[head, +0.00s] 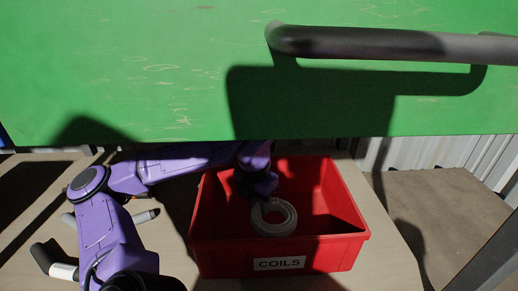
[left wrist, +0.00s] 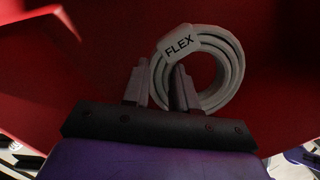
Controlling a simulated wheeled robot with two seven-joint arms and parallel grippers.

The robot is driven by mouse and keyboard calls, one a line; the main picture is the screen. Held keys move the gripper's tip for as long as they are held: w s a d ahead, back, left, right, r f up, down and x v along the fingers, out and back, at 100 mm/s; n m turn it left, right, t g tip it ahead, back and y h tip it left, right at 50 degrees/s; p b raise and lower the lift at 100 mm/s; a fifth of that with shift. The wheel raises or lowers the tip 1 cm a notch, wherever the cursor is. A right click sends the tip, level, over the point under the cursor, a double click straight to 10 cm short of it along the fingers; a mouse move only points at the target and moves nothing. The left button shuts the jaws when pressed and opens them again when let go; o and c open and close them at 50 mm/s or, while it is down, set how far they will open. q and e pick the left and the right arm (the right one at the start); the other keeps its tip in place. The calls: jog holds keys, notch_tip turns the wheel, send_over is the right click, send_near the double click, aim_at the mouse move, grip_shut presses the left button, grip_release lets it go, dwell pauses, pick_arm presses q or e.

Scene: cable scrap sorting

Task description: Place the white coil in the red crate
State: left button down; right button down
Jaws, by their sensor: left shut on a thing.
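The white coil (head: 273,231) is a ring inside the red crate (head: 216,257), whose front wall carries a COILS label. My left gripper (head: 260,190) reaches down into the crate from behind, at the coil's upper left side. In the left wrist view the coil (left wrist: 233,66) has a FLEX tag. There my left gripper (left wrist: 160,75) is shut on the coil's near left part, with one finger inside the ring and one outside. Whether the coil touches the crate floor is hard to tell. My right gripper is not in view.
A green scratched panel (head: 130,65) with a dark bar handle (head: 390,43) fills the top of the head view. The crate stands on a pale table (head: 175,240). A dark and white piece (head: 62,271) lies at the lower left. Another surface (head: 445,215) is at the right.

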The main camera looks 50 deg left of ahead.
pick_arm(q)
jog(key=shift+f, duration=0.55)
jog(key=c, duration=0.9)
grip_release()
